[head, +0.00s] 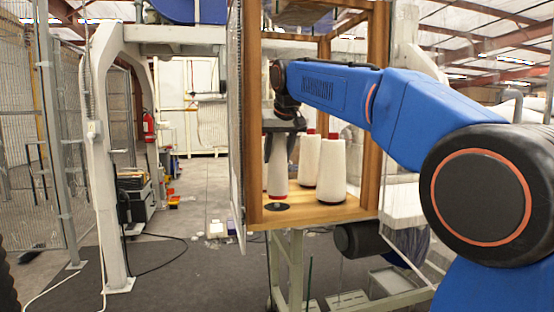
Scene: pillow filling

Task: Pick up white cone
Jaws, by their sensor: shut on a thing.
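A white cone (278,178) with a red bottom rim is at the front left of a wooden shelf in the head view. My gripper (281,150) comes down on it from above and is shut on its upper part, hiding its top. The cone is upright, just above a dark disc (277,207) on the shelf. Two more white cones with red tops stand to the right, one in front (331,172) and one behind it (308,163). A sliver of another white cone shows behind the held one.
The wooden frame has a left post (253,120), a right post (375,130) and a shelf board (310,213) around the cones. A mesh side panel (236,130) flanks it. A pale machine frame (100,150) stands left, with open floor between.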

